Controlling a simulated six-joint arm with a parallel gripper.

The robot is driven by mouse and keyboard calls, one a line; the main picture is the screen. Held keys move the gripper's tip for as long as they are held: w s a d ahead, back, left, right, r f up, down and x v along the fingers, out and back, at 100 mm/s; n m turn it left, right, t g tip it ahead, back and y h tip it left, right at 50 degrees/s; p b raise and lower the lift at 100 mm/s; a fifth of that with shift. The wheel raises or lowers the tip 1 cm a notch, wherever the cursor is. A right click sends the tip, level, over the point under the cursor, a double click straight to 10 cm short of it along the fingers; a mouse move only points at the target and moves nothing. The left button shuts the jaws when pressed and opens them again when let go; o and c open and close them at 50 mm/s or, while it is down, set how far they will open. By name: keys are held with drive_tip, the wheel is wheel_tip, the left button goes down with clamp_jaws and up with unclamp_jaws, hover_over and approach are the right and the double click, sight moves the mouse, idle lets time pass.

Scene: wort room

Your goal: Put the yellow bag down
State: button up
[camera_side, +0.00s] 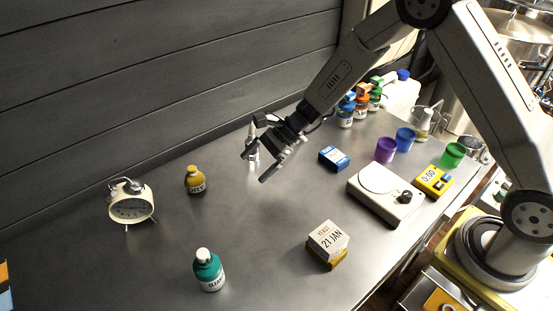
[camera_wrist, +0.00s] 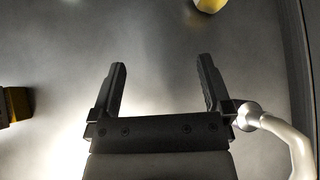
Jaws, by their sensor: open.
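In the wrist view a rounded yellow thing, likely this bag (camera_wrist: 210,4), is cut off by the top edge. My gripper (camera_side: 256,166) is open above the table, and the bag is apart from it. In the wrist view the two dark fingers (camera_wrist: 161,64) are spread with only bare table between them.
A cream alarm clock (camera_side: 131,207), a teal bottle (camera_side: 209,271) and a date block (camera_side: 328,240) stand around the open middle. A white scale (camera_side: 385,194), a blue box (camera_side: 334,158) and coloured cups (camera_side: 386,150) are on the right. A white curved pipe (camera_wrist: 285,137) is beside my gripper.

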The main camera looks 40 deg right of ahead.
drive_tip(key=s+d+r+n+h, duration=0.3)
drive_tip(key=s+d+n+h, duration=0.2)
drive_tip(key=s+d+n, duration=0.2)
drive_tip(key=s+d+r+n+h, duration=0.3)
drive_tip(key=s+d+n+h, duration=0.2)
drive_tip(key=s+n, duration=0.5)
drive_tip(key=shift+s+d+n, duration=0.4)
drive_tip(key=shift+s+d, duration=0.75)
drive_tip(key=shift+d, duration=0.05)
